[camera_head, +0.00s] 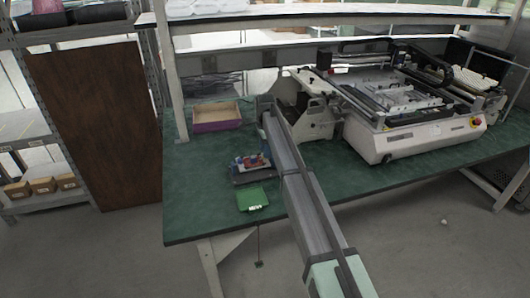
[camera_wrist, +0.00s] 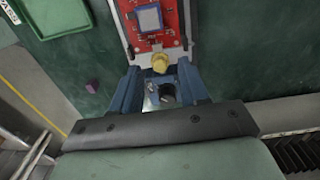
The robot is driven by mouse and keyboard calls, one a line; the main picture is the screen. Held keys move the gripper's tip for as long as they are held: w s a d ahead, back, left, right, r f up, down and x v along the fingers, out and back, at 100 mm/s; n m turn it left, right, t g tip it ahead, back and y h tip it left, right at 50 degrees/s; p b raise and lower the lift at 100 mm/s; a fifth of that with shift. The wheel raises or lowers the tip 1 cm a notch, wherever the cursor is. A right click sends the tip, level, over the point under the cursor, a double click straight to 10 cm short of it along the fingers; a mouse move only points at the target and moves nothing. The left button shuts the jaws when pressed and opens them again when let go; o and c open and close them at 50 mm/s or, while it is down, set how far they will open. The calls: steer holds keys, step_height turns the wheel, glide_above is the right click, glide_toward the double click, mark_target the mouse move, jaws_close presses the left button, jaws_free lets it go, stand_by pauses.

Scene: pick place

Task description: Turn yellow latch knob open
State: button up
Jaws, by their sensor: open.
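The yellow latch knob (camera_wrist: 160,63) shows in the wrist view at the near end of a red circuit board (camera_wrist: 150,22) with a grey square chip. The board sits in a light metal-edged fixture (camera_wrist: 186,50). My gripper (camera_wrist: 161,80) is open, its two blue fingers reaching forward with the knob between or just beyond their tips. I cannot tell whether they touch it. In the head view the board and fixture (camera_head: 251,163) lie on the green table, left of my arm. The knob is too small to make out there.
A green tray (camera_head: 252,198) lies in front of the fixture. It also shows in the wrist view (camera_wrist: 52,12). A purple-sided box (camera_head: 216,125) stands behind the fixture. A large white machine (camera_head: 420,135) fills the table's right. The green table (camera_head: 190,205) is clear at the left front.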

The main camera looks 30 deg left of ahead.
steer(key=shift+f, duration=0.8)
steer(key=shift+c, duration=0.4)
jaws_close()
